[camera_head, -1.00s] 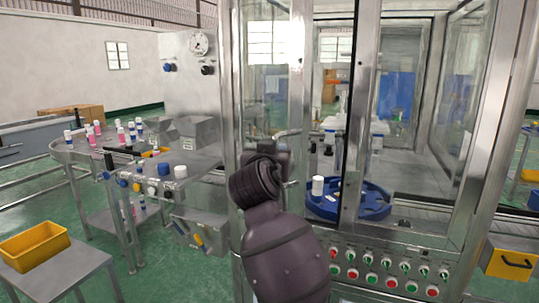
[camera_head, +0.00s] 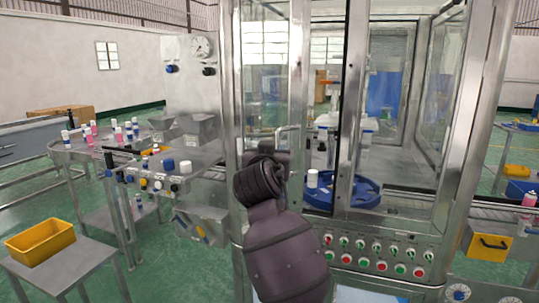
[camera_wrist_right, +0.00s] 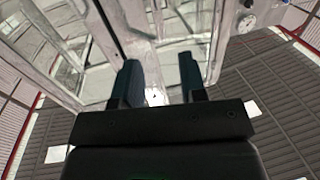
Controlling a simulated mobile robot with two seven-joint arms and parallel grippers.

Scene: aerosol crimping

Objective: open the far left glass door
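The far left glass door (camera_head: 265,75) is a tall clear pane in a metal frame on the left of the machine cabinet. I cannot tell whether it stands slightly ajar. A bright metal handle (camera_head: 291,129) shows at its right edge, just above my right gripper (camera_head: 268,155). My dark arm and wrist hide the fingers in the head view. In the right wrist view, my right gripper (camera_wrist_right: 159,82) has its two dark fingers apart, pointing at a metal frame post (camera_wrist_right: 135,38). I see nothing clearly clamped between them. My left gripper is out of view.
Behind the glass stands a blue turntable (camera_head: 372,190) with a white can (camera_head: 312,178). A button panel (camera_head: 385,258) is below right. A metal table with cans (camera_head: 75,150) and a stand with a yellow bin (camera_head: 40,240) are left.

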